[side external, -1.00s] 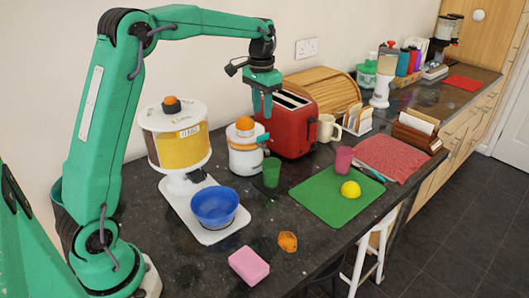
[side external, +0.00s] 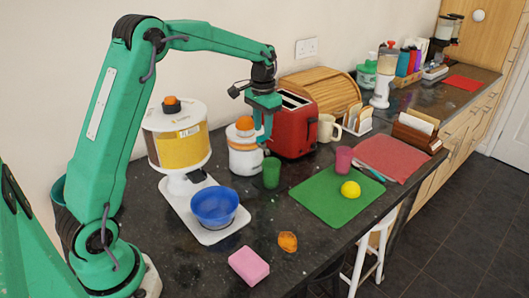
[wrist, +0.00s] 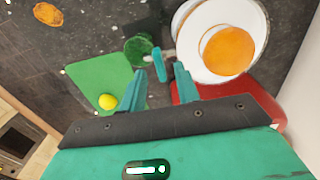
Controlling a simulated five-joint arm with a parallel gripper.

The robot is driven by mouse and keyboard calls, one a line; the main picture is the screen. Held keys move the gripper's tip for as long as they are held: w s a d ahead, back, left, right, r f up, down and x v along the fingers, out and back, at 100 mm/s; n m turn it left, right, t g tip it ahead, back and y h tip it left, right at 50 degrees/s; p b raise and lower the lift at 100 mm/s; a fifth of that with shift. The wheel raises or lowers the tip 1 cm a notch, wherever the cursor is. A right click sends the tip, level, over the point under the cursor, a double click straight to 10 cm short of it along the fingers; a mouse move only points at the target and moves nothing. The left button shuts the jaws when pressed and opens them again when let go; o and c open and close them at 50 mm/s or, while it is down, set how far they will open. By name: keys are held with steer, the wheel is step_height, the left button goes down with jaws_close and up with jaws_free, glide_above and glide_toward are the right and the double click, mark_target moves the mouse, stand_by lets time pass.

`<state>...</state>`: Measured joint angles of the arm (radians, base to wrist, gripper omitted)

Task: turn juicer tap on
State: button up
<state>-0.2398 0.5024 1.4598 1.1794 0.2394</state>
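The juicer (side external: 243,158) is a white body with an orange (side external: 245,123) on top. In the wrist view the juicer (wrist: 254,68) is at the upper right. A small teal tap lever (wrist: 158,66) sticks out beside it, showing in the gap between my fingertips. A green cup (side external: 271,173) stands at the juicer's front; it also shows in the wrist view (wrist: 138,49). My gripper (side external: 264,136) is low beside the juicer, pointing down. In the wrist view my gripper (wrist: 161,82) is open, its two fingers apart. Whether a finger touches the lever I cannot tell.
A red toaster (side external: 293,128) stands close behind my gripper. A green board (side external: 325,205) with a lemon (side external: 350,189) lies to the right, near a pink cup (side external: 343,159). A blue bowl (side external: 214,207) sits on a white dispenser's base. Counter between bowl and board is mostly clear.

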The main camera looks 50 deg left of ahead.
steer(key=shift+f, duration=1.05)
jaws_close()
